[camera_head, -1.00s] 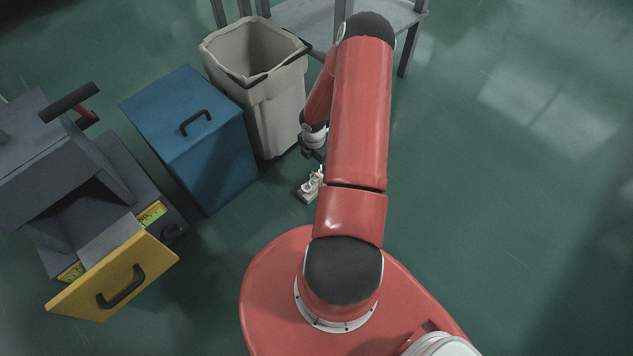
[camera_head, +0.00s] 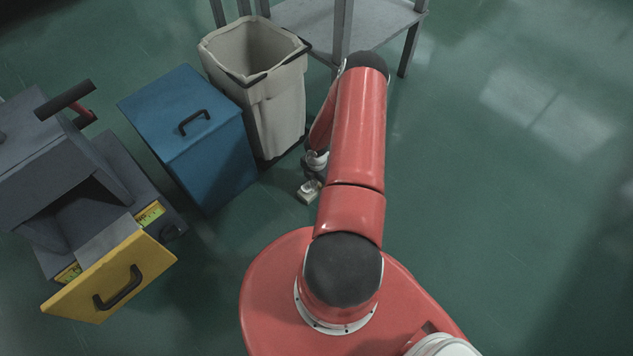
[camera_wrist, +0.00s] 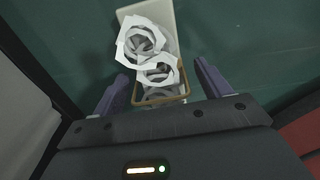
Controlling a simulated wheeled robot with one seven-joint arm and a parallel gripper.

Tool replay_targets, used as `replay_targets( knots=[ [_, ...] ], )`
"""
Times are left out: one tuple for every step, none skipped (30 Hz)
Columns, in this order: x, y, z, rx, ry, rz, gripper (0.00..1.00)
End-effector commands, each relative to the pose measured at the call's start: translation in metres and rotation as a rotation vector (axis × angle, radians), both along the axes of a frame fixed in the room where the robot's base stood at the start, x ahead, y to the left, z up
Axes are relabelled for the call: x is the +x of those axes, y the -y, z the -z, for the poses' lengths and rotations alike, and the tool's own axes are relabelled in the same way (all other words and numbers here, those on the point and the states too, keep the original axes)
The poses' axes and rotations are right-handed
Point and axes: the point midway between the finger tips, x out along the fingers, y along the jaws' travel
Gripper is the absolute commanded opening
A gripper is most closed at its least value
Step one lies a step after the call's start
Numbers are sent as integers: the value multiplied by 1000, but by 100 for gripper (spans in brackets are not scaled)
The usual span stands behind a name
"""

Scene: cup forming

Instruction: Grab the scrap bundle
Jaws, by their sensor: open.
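The scrap bundle (camera_wrist: 147,45) is a pale block with white and grey curled scraps on it, and it shows between and beyond my fingers in the wrist view. In the head view a small part of the scrap bundle (camera_head: 307,192) shows on the green floor, with my arm hiding the rest. My gripper (camera_wrist: 163,82) is open, with one dark finger on each side of the bundle's near end. I see a gap on each side, so the fingers do not appear to touch it. In the head view my gripper is mostly hidden behind my arm.
A beige bin (camera_head: 276,105) and a blue lidded box (camera_head: 180,115) stand left of my arm. A grey machine with a yellow handled front (camera_head: 108,278) is at the far left. A grey table (camera_head: 385,25) stands behind. The floor on the right is clear.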

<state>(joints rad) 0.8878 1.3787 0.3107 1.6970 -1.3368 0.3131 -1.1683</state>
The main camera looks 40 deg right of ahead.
Motion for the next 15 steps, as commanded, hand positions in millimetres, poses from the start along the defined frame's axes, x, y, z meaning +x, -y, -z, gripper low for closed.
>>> replay_targets(
  knots=[
    [0, 0, 0, 0, 0, 0, 76],
    [0, 0, 0, 0, 0, 0, 74],
    [0, 0, 0, 0, 0, 0, 68],
    [0, 0, 0, 0, 0, 0, 65],
    [0, 0, 0, 0, 0, 0, 61],
    [0, 0, 0, 0, 0, 0, 55],
    [0, 0, 0, 0, 0, 0, 52],
    [0, 0, 0, 0, 0, 0, 48],
    [0, 0, 0, 0, 0, 0, 42],
    [0, 0, 0, 0, 0, 0, 38],
    [0, 0, 0, 0, 0, 0, 34],
    [0, 0, 0, 0, 0, 0, 29],
    [0, 0, 0, 0, 0, 0, 25],
    [0, 0, -1, 0, 0, 0, 24],
    [0, 0, -1, 0, 0, 0, 24]
  ],
)
